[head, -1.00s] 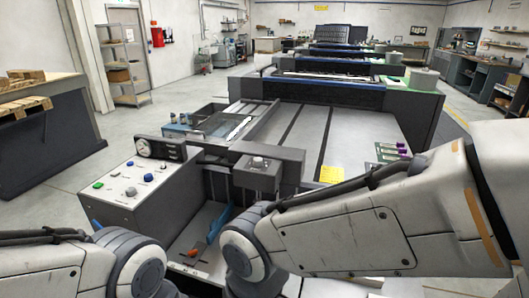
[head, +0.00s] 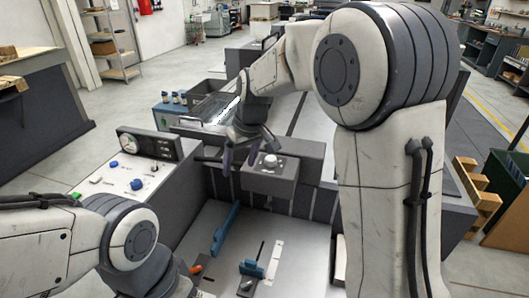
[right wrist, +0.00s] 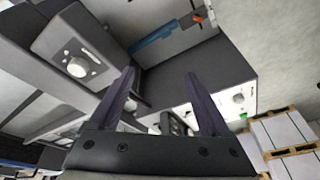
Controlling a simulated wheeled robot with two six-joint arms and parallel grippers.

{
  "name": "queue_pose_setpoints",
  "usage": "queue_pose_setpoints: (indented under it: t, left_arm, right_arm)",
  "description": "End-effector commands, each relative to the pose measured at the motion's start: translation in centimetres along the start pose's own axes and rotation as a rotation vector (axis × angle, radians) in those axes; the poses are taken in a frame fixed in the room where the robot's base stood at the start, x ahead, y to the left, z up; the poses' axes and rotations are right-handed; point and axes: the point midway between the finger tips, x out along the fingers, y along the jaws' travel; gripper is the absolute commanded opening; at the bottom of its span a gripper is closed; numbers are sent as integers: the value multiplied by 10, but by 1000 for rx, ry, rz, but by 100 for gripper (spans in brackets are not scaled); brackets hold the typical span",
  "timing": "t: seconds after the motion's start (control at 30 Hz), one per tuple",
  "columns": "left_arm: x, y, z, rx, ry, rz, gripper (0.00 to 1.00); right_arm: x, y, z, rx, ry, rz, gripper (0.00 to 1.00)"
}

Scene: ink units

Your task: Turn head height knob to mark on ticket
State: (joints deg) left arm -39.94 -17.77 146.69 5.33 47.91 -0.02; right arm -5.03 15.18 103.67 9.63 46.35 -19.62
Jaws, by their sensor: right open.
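The head height knob appears to be the pale round knob (head: 270,160) on top of a dark grey box (head: 270,180) on the crossbar. It also shows in the right wrist view as a white knob (right wrist: 78,67) on a grey face with small marks, too small to read. My right gripper (head: 241,158) is open and empty, just left of the knob and apart from it. Its two dark fingers (right wrist: 160,76) stand spread in the right wrist view, with the knob off to their left. The ticket is not visible now. My left gripper is out of view.
A control panel (head: 115,182) with coloured buttons, a blue knob and a gauge (head: 150,144) stands at the left. A tray below holds a blue bar (head: 225,230) and a blue clamp (head: 251,268). My right arm hides much of the machine bed.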

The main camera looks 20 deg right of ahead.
Motion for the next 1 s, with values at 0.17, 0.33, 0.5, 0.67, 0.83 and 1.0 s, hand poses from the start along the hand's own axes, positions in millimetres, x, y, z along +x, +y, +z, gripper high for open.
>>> queue_pose_setpoints:
  t: [0.17, 0.33, 0.5, 0.67, 0.83, 1.0]
  left_arm:
    - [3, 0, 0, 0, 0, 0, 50]
    - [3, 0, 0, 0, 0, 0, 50]
    - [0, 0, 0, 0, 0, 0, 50]
    - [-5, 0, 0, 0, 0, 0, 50]
    - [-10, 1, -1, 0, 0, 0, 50]
    - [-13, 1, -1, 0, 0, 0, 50]
  right_arm:
    - [18, 123, -41, 96, 77, 69, 80]
    - [24, 170, -49, 122, 106, 98, 80]
    - [41, 175, -52, 120, 107, 100, 80]
    - [72, 176, -56, 119, 106, 99, 80]
    - [101, 179, -59, 120, 107, 99, 80]
    - [119, 181, -61, 120, 109, 100, 80]
